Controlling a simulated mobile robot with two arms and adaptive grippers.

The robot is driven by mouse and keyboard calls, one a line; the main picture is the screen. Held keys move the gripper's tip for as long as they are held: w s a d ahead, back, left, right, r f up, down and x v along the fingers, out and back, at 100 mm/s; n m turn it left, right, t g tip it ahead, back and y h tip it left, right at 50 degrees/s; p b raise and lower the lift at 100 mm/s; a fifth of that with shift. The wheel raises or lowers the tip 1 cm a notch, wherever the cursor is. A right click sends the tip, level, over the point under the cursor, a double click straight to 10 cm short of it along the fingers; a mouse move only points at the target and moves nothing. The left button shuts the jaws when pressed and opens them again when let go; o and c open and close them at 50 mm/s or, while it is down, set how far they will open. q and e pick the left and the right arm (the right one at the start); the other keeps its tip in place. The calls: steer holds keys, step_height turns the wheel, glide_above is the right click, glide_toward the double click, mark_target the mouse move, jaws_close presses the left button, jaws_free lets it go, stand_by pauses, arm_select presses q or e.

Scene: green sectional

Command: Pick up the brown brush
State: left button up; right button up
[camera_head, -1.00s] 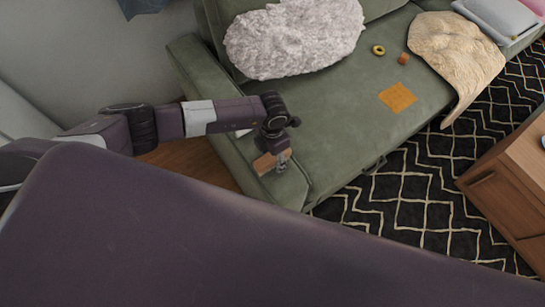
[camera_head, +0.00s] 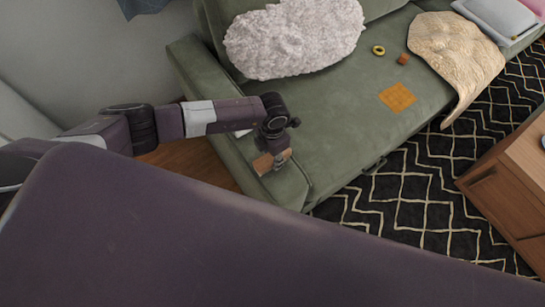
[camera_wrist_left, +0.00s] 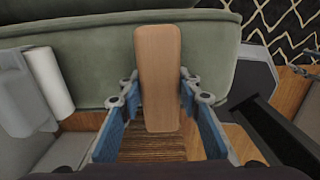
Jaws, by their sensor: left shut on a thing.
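The brown brush (camera_wrist_left: 158,75) shows in the left wrist view as a smooth wooden block with rounded ends, upright in the picture between my fingers. In the head view part of the brush (camera_head: 263,164) shows at the green sofa's armrest. My left gripper (camera_head: 281,158) is over the armrest and shut on the brush. In the left wrist view its blue-padded fingers stand on both sides of the brush. I cannot tell whether the brush still touches the armrest. My right gripper is not in view.
The green sofa (camera_head: 335,125) holds a fluffy white cushion (camera_head: 293,40), a yellow ring (camera_head: 378,50), a small orange-brown block (camera_head: 403,59), an orange square (camera_head: 397,97) and a beige throw (camera_head: 457,52). A wooden table (camera_head: 505,190) stands at right on a patterned black rug (camera_head: 420,190).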

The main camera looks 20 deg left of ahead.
arm_select(q)
step_height(320, 180, up, 20)
steer(key=b, duration=0.2)
steer(key=o, duration=0.6)
steer(key=c, duration=0.4)
